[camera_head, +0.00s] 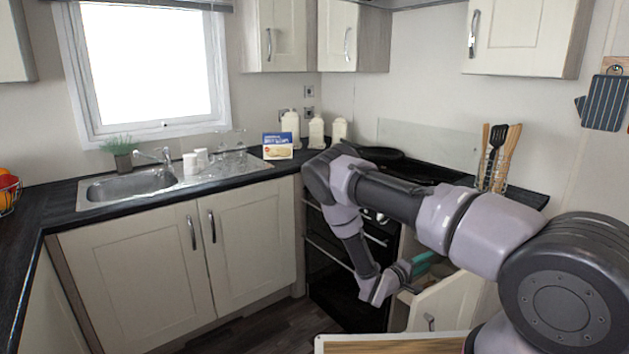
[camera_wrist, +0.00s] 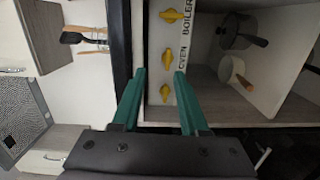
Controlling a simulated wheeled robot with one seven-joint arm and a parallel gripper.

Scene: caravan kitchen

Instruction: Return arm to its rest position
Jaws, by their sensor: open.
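My gripper (camera_head: 421,264) shows teal fingers in the head view, low in front of the stove side of the counter, beside an open cream cupboard front (camera_head: 447,305). My arm reaches across from the right and bends down to it. In the wrist view my gripper (camera_wrist: 160,73) has its two teal fingers apart with nothing between them. Beyond the fingers is a pale panel with yellow knobs (camera_wrist: 166,93) and the words BOILER and OVEN. The cupboard partly hides behind my arm in the head view.
The dark worktop (camera_head: 60,210) holds a sink (camera_head: 130,184), a boxed packet (camera_head: 277,146) and canisters (camera_head: 290,125). A pan (camera_head: 380,154) and utensils (camera_head: 497,150) stand behind my arm. Pots (camera_wrist: 232,72) sit in an open compartment. A wood-topped edge (camera_head: 395,345) lies low in front.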

